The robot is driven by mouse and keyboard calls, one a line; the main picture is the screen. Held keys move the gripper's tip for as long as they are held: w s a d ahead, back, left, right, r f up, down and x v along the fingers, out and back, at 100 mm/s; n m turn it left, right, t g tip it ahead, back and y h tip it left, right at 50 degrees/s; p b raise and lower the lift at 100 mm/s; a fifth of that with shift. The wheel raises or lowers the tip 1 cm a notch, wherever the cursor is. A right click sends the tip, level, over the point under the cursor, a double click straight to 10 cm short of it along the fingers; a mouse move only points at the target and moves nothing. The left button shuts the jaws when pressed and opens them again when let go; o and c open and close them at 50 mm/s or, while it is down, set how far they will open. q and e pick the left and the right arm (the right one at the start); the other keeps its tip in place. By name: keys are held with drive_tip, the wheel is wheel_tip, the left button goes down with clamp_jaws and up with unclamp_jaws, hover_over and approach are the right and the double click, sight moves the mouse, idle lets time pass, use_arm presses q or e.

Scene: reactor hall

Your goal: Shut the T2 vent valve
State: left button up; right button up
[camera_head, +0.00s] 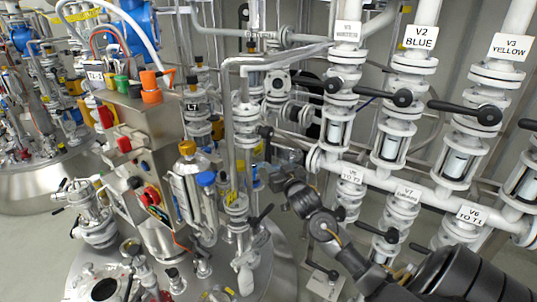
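My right arm comes in from the lower right, and its dark gripper (279,184) is beside the grey pipework above the front steel tank (285,262). The fingers are small and dark, so I cannot tell their opening or whether they touch anything. A white valve with a black lever (262,216) is just below and left of the gripper. Another black lever (265,132) is above it. No readable label marks the T2 vent valve, so I cannot tell which valve it is. My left gripper is not in view.
A control box (137,150) with coloured buttons stands left of the gripper. Pipes crowd the area around the gripper.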

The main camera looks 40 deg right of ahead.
sight(270, 157)
drive_tip(key=p+x, duration=0.1)
drive_tip(key=x, duration=0.6)
drive_tip(key=shift+w+d, duration=0.1)
drive_tip(key=shift+w, duration=0.2)
drive_tip(key=shift+d, duration=0.1)
clamp_jaws()
